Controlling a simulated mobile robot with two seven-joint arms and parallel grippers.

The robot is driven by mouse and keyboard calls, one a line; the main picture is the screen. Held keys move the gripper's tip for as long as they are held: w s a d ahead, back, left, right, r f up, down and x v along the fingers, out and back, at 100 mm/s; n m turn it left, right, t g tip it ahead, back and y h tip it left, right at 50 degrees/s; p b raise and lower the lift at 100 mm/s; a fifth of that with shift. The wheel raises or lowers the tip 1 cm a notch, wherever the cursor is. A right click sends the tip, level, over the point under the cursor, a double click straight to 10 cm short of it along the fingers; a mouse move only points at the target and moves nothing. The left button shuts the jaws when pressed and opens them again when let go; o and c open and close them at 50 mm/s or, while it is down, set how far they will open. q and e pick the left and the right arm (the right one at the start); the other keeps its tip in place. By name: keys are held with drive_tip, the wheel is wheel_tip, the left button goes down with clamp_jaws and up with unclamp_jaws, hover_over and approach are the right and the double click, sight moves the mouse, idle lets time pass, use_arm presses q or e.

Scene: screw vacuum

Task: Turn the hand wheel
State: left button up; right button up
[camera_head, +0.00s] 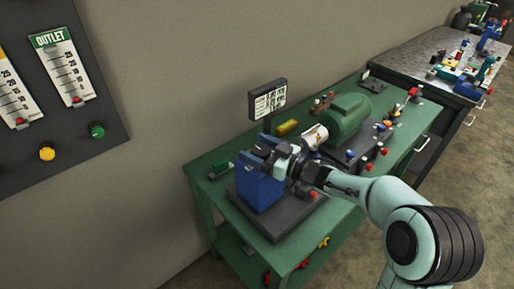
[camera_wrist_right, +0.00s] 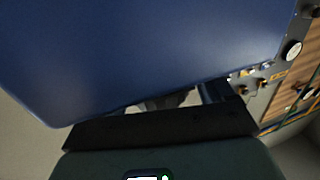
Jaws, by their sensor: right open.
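A blue block-shaped unit (camera_head: 257,188) stands on a dark base plate on the green workbench. My right gripper (camera_head: 262,152) is at its upper right part, with its dark fingers over the top. The gripper is open. The same unit shows as a large blue surface (camera_wrist_right: 150,55) filling much of the right wrist view, very close. I cannot make out a hand wheel clearly in either view; the gripper and the blue unit may hide it. Whether the fingers touch anything is not clear. My left gripper is not in view.
The green workbench (camera_head: 222,205) also carries a green motor (camera_head: 346,117), a white cylinder (camera_head: 314,136) and a small sign (camera_head: 268,99) behind the blue unit. A gauge panel (camera_head: 98,142) hangs on the wall at left. A second bench (camera_head: 420,62) stands beyond at upper right.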

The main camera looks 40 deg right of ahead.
drive_tip(key=v, duration=1.3)
